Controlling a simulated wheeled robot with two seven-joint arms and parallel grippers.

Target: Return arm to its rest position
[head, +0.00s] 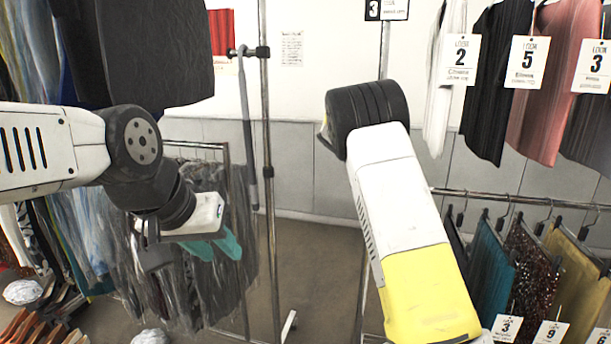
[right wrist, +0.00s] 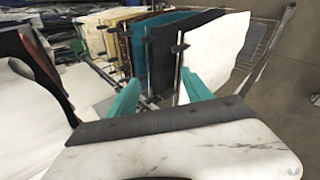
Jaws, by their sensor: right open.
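My left gripper (head: 221,251) is at the left of the head view, in front of clear-wrapped garments. Its two teal fingers stand a little apart with nothing visible between them. My right arm, white and yellow, crosses the middle right of the head view, and its gripper is hidden there. In the right wrist view my right gripper (right wrist: 162,90) has its teal fingers wide apart and empty. Hanging garments, including a white one (right wrist: 217,52) and a dark one (right wrist: 172,62), show beyond the fingers; I cannot tell how close they are.
A lower rail (head: 470,193) at the right holds teal, sequinned and yellow garments with number tags. Tagged garments such as a pink one (head: 541,95) hang above. A metal stand (head: 268,170) rises left of centre.

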